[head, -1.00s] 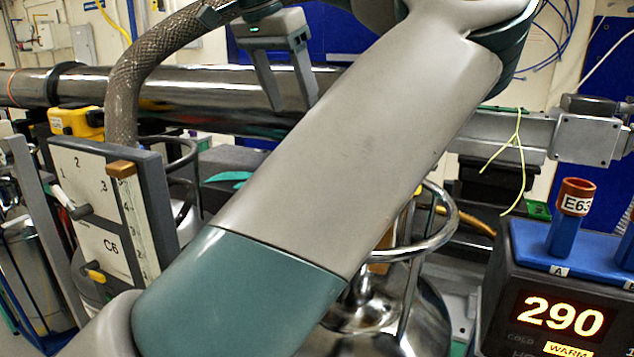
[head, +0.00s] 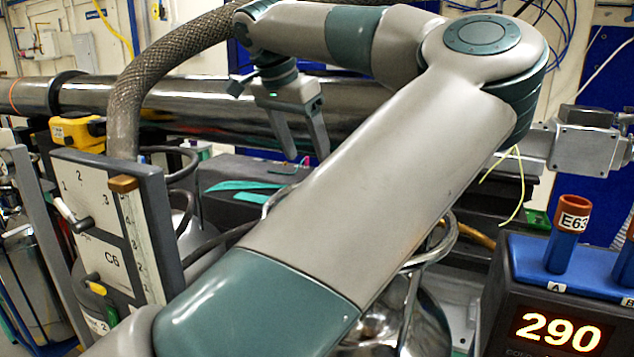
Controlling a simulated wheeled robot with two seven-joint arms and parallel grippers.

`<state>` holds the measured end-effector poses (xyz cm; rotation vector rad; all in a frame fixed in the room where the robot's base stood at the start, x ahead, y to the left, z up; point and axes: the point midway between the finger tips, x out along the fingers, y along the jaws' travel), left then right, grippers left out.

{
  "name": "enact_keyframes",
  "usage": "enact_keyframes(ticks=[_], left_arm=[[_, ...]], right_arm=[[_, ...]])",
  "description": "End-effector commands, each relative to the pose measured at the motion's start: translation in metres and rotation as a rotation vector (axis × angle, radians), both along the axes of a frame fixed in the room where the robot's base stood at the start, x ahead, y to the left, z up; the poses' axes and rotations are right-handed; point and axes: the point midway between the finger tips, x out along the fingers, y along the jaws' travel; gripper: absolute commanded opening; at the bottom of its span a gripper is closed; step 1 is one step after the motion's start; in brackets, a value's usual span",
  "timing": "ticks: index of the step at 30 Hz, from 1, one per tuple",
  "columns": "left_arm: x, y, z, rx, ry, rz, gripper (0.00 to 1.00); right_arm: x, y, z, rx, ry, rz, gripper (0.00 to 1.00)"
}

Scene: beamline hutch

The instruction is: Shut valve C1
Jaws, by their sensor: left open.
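No label reading C1 can be made out. A grey-framed white panel (head: 96,222) at the left carries the numbers 1, 2 and 3, a white-tipped lever (head: 72,216) and, below it, a label that looks like C6. A yellow-tipped lever (head: 92,281) sits under that label. My right gripper is not in view.
A braided hose (head: 128,110) rises behind the panel. A shiny steel vessel with a ring handle (head: 440,245) stands partly hidden behind my arm. At the right, a box showing 290 (head: 556,331) holds a blue tube labelled E63 (head: 565,243).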

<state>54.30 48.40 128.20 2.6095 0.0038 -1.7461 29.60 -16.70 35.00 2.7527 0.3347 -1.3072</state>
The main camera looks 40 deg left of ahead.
Motion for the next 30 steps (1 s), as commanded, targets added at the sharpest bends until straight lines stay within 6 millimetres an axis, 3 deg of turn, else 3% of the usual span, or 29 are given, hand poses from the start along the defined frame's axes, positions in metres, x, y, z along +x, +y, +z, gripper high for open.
enact_keyframes(ticks=[8,15,20,29,30], left_arm=[[0.019,-0.001,-0.045,-0.001,0.003,0.001,0.65],[0.030,0.000,-0.073,0.000,0.001,0.000,0.65],[0.034,0.000,-0.081,0.000,0.000,0.000,0.65],[0.034,0.000,-0.083,0.001,-0.001,0.000,0.65],[0.034,0.000,-0.083,0.001,-0.001,0.000,0.61]], right_arm=[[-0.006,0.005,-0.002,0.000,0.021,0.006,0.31],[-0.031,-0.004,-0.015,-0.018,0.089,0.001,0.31],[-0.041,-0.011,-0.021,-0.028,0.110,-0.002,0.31],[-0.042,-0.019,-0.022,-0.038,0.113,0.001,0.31],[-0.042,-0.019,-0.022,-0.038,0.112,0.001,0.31]])
